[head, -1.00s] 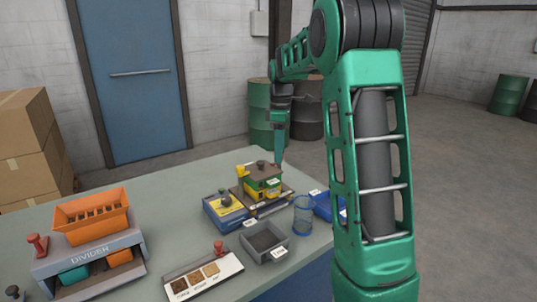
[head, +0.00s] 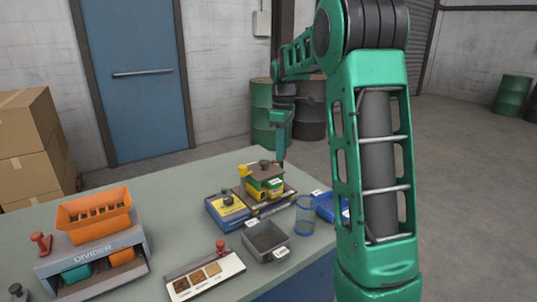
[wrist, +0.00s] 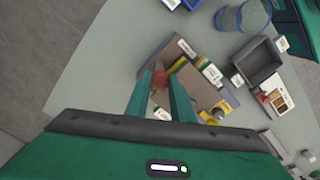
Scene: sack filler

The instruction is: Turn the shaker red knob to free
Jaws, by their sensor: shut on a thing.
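The shaker (head: 265,184) is a yellow and green box with a dark top, standing toward the far right of the table in the head view. My gripper (head: 281,160) is at its far right side. In the wrist view, my gripper (wrist: 160,78) has its two teal fingers on either side of the red knob (wrist: 159,77) and is shut on it. The fingers partly hide the knob, and I cannot read its setting. The knob is hidden in the head view.
A blue and yellow box (head: 228,209), a grey tray (head: 267,241) and a blue mesh cup (head: 305,216) stand close to the shaker. The orange-topped divider (head: 95,255) is at the left, with a sample board (head: 205,275) in front. The table's back left is clear.

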